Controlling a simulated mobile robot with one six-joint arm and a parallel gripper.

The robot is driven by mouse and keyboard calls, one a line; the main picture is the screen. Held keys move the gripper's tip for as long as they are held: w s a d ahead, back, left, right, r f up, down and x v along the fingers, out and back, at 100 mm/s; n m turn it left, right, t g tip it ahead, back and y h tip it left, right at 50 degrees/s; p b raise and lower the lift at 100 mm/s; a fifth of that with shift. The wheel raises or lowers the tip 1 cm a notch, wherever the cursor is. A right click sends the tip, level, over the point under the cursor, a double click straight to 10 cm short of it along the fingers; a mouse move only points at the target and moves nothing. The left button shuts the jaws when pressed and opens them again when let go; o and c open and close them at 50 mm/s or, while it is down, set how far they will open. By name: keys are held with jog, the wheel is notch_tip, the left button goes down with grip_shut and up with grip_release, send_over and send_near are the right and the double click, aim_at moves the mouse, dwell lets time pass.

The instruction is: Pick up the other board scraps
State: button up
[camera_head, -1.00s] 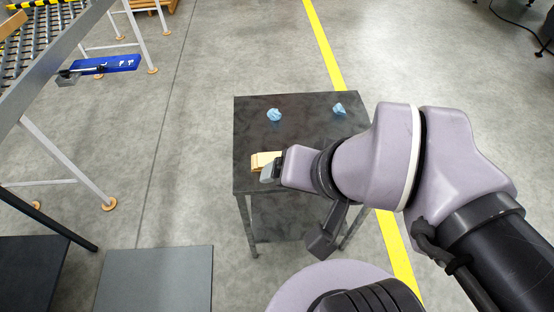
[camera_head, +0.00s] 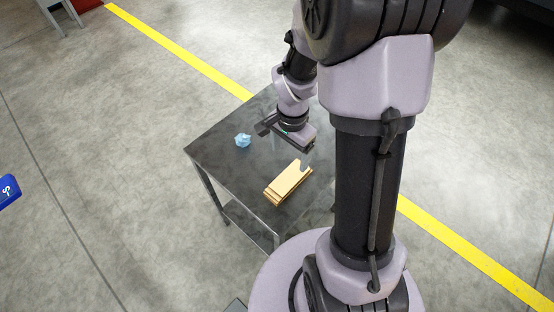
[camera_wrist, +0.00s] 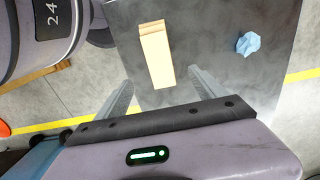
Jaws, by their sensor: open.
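Tan board pieces (camera_head: 288,183) lie in a small stack near the front of the dark table, with a notch at one end. In the wrist view the stack (camera_wrist: 157,60) lies ahead of my gripper, its layered edges showing at the far end. My gripper (camera_head: 286,140) is open and empty, beyond the stack and apart from it. In the wrist view the two fingers of my gripper (camera_wrist: 160,88) are spread wide. I cannot tell how many board pieces are stacked.
A crumpled light-blue piece (camera_head: 243,140) lies on the table (camera_head: 222,162) left of my gripper; it also shows in the wrist view (camera_wrist: 248,43). My arm hides the table's right part. A yellow floor line (camera_head: 185,54) runs behind. Open floor lies to the left.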

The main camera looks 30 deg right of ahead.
jog(key=b, duration=0.2)
send_over(289, 177)
jog(key=f, duration=0.6)
jog(key=shift+a+f, duration=0.2)
jog(key=shift+f, duration=0.15)
notch_tip(289, 177, down, 6)
jog(key=b, duration=0.3)
jog(key=shift+s+d+r, duration=0.1)
jog(key=shift+r, duration=0.15)
jog(key=c, duration=1.4)
jog(key=shift+r, duration=0.1)
jog(key=shift+c, duration=0.2)
